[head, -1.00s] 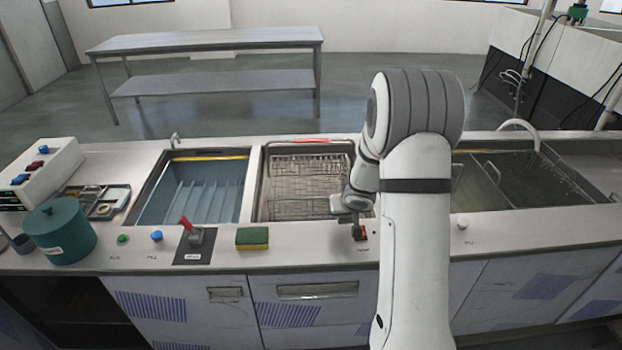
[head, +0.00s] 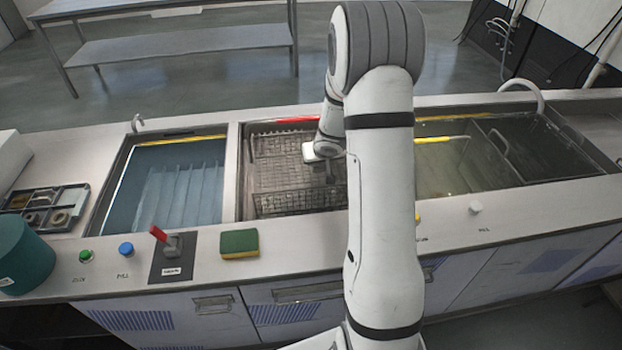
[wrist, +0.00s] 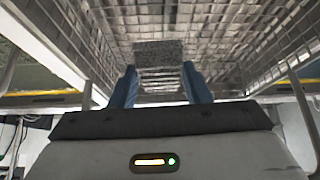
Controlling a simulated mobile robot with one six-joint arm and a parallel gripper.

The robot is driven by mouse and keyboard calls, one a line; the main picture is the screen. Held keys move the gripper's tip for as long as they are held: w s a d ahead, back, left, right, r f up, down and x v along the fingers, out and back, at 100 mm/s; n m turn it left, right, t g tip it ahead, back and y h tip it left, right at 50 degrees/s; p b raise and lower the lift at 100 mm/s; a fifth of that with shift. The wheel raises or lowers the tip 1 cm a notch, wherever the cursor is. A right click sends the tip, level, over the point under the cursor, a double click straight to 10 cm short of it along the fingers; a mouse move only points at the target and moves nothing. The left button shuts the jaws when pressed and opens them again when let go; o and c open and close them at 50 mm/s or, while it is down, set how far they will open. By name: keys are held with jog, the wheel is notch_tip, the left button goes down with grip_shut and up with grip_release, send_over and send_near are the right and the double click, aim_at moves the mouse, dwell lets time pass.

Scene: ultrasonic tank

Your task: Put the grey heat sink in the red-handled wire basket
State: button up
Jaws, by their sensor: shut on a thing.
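The wire basket (head: 285,178) sits in the middle tank, with its red handle (head: 298,119) along the back edge. My gripper (wrist: 160,85) points down into the right part of the basket, and wire mesh surrounds it in the wrist view. Its blue fingers are shut on the grey heat sink (wrist: 158,52), a finned block between them. In the head view my wrist and arm hide the heat sink and the fingertips. I cannot tell whether the heat sink touches the basket floor.
A blue-water tank (head: 175,185) lies left of the basket and a murky tank (head: 445,165) lies right. A sponge (head: 240,244), a red lever (head: 165,240) and buttons stand along the front counter. A teal pot (head: 22,255) is at far left.

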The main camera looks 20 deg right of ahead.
aim_at(320, 168)
notch_tip(320, 168, down, 5)
jog(key=b, duration=0.3)
jog(key=shift+w+r+b, duration=0.1)
jog(key=shift+r+b, duration=0.05)
jog(key=shift+b, duration=0.25)
notch_tip(320, 168, down, 4)
jog(key=b, duration=0.4)
jog(key=o, duration=1.1)
jog(key=shift+o, duration=0.2)
